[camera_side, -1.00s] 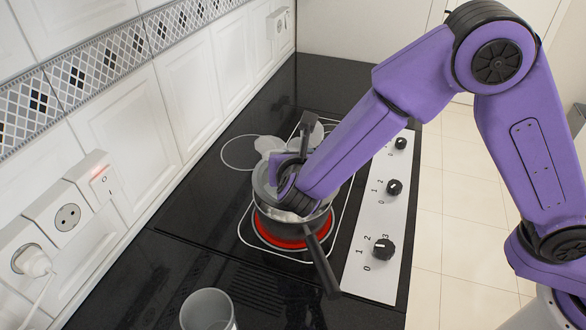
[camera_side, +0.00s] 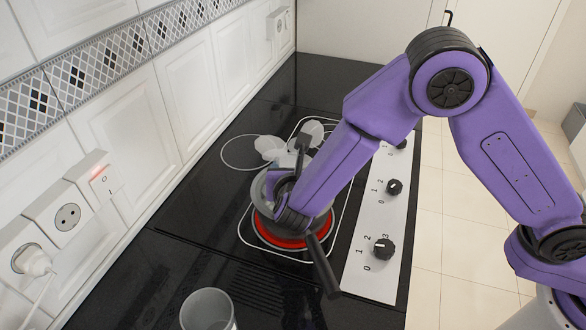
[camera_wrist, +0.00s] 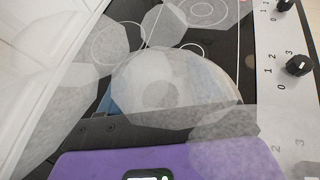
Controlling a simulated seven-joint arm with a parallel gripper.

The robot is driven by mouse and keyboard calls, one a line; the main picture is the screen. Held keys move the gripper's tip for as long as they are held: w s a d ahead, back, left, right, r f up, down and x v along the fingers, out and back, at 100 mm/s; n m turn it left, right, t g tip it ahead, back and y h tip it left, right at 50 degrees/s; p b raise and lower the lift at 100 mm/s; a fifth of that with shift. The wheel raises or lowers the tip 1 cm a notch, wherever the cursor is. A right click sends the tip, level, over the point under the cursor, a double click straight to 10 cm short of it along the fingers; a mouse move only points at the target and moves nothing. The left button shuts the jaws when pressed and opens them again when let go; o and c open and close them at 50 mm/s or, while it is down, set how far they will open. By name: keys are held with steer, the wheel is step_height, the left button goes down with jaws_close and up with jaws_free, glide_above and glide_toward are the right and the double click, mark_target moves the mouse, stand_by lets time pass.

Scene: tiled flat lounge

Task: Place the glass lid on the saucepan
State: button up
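The dark saucepan (camera_side: 263,222) stands on the glowing red front burner in the side view, its black handle (camera_side: 322,265) pointing toward the lower right. The round, greyish glass lid (camera_side: 259,188) is over the pan, partly behind my gripper. It also shows as a pale round disc in the wrist view (camera_wrist: 175,75). My gripper (camera_side: 279,190) is right at the lid, over the pan. Its fingertips are hidden, so I cannot tell whether it is shut on the lid. I also cannot tell whether the lid touches the pan's rim all round.
Pale translucent shapes, perhaps steam, hang behind the pan (camera_side: 270,147) and blur much of the wrist view. A control strip with black knobs (camera_side: 383,249) runs along the right. An empty-looking glass (camera_side: 208,312) stands at the front. Wall sockets (camera_side: 68,216) are at left.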

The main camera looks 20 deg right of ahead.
steer(key=shift+s+a+r, duration=0.1)
steer(key=shift+s+r, duration=0.05)
steer(key=shift+r, duration=0.05)
steer(key=v, duration=1.1)
steer(key=shift+s, duration=0.3)
steer(key=shift+r, duration=0.1)
steer(key=s+d+r+m+g, duration=0.1)
steer(key=s+d+m+g, duration=0.15)
steer(key=d+m, duration=0.45)
steer(key=s+d+m+g, duration=0.2)
steer(key=d+g, duration=0.2)
steer(key=d, duration=0.6)
steer(key=s+d+m+g+y, duration=0.2)
steer(key=s+d+m+y, duration=0.1)
steer(key=s+d, duration=0.3)
steer(key=s+d+r+m+g+y, duration=0.1)
steer(key=s+d+m+g+y, duration=0.1)
steer(key=s+d+m, duration=0.4)
steer(key=s+g, duration=0.1)
steer(key=s, duration=0.3)
steer(key=shift+s+d+r+y, duration=0.25)
steer(key=shift+s+y, duration=0.15)
